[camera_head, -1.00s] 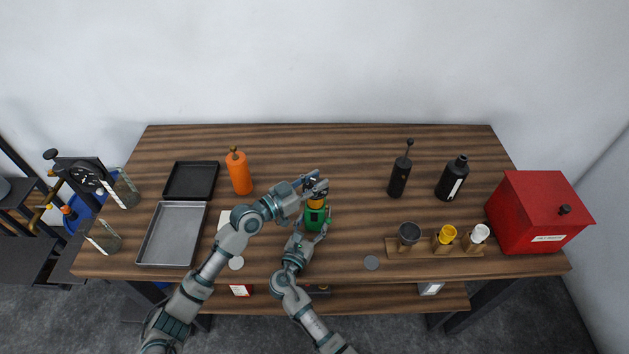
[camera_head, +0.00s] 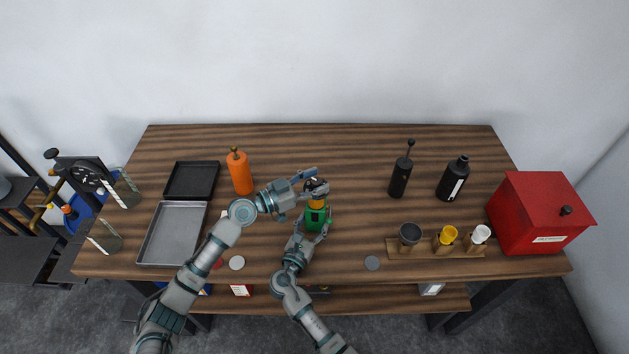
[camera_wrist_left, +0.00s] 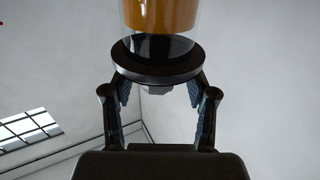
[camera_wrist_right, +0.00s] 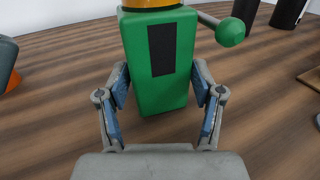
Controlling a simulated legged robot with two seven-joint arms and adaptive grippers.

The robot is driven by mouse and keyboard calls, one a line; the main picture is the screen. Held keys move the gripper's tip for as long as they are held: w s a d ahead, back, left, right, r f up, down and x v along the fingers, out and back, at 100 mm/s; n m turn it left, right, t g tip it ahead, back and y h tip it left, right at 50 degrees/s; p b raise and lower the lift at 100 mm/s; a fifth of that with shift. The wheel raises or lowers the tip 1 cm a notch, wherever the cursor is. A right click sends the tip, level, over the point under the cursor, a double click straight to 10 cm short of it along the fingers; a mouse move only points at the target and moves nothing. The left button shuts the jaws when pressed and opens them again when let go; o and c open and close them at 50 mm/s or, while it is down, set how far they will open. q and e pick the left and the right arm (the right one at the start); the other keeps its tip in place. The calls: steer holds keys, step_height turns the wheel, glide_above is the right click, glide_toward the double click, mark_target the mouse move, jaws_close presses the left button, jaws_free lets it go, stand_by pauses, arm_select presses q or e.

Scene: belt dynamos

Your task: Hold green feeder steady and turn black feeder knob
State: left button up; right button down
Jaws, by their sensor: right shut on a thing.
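The green feeder (camera_head: 316,217) stands upright near the middle of the table, with an orange section in a clear cylinder (camera_wrist_left: 160,15) above its green body (camera_wrist_right: 160,65). My right gripper (camera_head: 314,232) is shut on the lower green body, a finger on each side. A green ball-ended handle (camera_wrist_right: 230,32) sticks out to the right. The black knob (camera_head: 317,186) is at the feeder's top; a wide black disc (camera_wrist_left: 158,62) shows in the left wrist view. My left gripper (camera_head: 313,181) is open around the top, its fingers apart; whether they touch the knob is unclear.
An orange bottle (camera_head: 240,173) and two trays, black (camera_head: 192,163) and grey (camera_head: 171,262), are at left. Black bottles (camera_head: 400,178) (camera_head: 453,180), a cup rack (camera_head: 412,255) and a red box (camera_head: 540,215) are at right. The table behind the feeder is clear.

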arm_select(q)
steer(key=shift+s+a, duration=0.1)
arm_select(e)
steer(key=shift+f, duration=0.1)
arm_select(q)
steer(key=v, duration=1.2)
steer(key=shift+f, duration=0.15)
arm_select(e)
steer(key=shift+c, duration=0.4)
jaws_free()
